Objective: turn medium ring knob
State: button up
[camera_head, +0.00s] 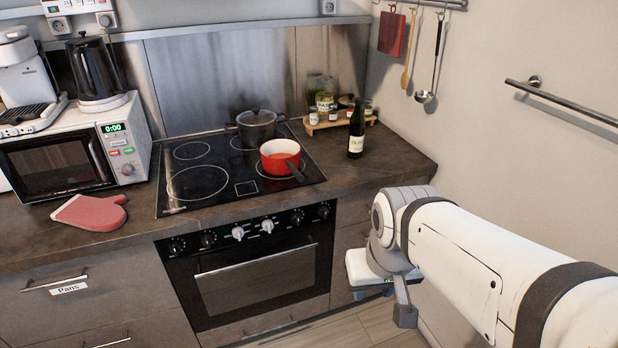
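The oven front (255,235) under the hob carries a row of several knobs. The outer ones are black, such as the far-left knob (177,247) and the far-right knob (323,211). The two middle ones are silver: the left silver knob (238,232) and the right silver knob (267,226). I cannot read which knob belongs to the medium ring. My gripper (374,291) is right of the oven, in front of the drawers and apart from the knobs. My wrist mostly hides it, so its fingers cannot be made out.
The black hob (205,190) holds a red pot (280,157) and a dark lidded pot (257,126). The oven handle (256,260) sticks out below the knobs. A bottle (356,130) stands on the counter at right. The floor before the oven looks clear.

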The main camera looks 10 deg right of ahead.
aim_at(323, 211)
jog(key=u, duration=0.05)
jog(key=i, duration=1)
jog(key=z, duration=0.25)
jog(key=k, duration=0.65)
jog(key=z, duration=0.45)
